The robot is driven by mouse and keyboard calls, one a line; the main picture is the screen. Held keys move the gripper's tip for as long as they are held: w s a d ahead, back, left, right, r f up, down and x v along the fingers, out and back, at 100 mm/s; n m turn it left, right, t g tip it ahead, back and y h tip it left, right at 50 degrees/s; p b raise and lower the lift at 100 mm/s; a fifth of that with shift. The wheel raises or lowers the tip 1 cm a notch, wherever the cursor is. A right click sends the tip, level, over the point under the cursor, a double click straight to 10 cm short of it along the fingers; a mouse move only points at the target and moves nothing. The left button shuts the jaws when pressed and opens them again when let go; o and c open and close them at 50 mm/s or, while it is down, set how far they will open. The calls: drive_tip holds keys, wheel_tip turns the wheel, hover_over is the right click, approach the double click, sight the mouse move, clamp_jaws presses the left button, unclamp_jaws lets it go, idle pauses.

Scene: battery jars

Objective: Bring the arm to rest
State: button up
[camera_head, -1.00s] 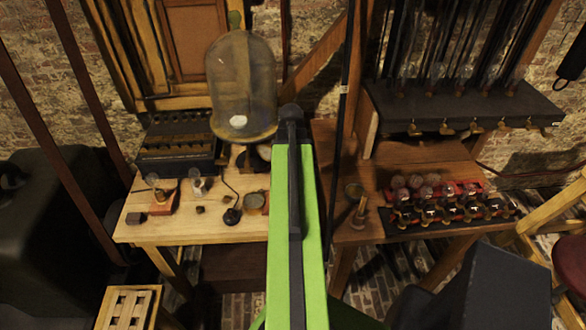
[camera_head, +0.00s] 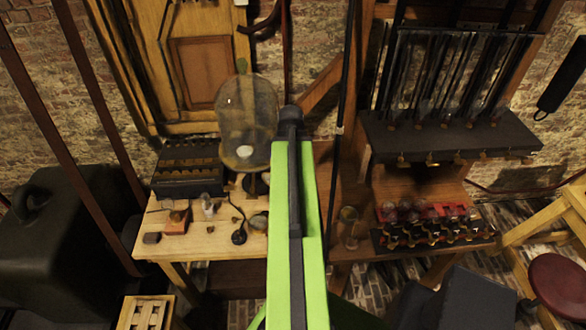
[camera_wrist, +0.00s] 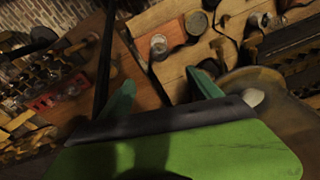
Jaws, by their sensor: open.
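My gripper (camera_wrist: 162,88) shows in the wrist view as two teal fingers standing apart, with nothing between them. Bare brown wood of a bench lies beyond the gap. In the head view my green and black arm reaches straight up the middle of the picture, toward the benches. Its far end hides the gripper there.
A glass dome (camera_head: 246,115) stands on the pale left bench (camera_head: 215,245), just left of my arm's far end. A row of small jars (camera_head: 437,227) sits on the right bench. A dark shelf (camera_head: 450,138) holds tall glass tubes. A red stool (camera_head: 560,283) stands right.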

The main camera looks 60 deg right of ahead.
drive_tip(key=w+a+f+n+b, duration=0.3)
drive_tip(key=w+a+f+b, duration=0.3)
drive_tip(key=w+a, duration=0.5)
drive_tip(key=w+a+f+n+b, duration=0.4)
drive_tip(key=w+a+f+b, duration=0.3)
drive_tip(key=w+a, duration=0.5)
drive_tip(key=a+f+n+b, duration=0.3)
drive_tip(key=a, duration=0.9)
drive_tip(key=a+f+n+y+b, duration=0.1)
drive_tip(key=a+f+n+b, duration=0.2)
drive_tip(key=a, duration=0.9)
drive_tip(key=shift+s+a+f+g, duration=0.25)
drive_tip(key=shift+s+a+g, duration=0.05)
drive_tip(key=shift+a, duration=0.1)
drive_tip(key=shift+c, duration=0.2)
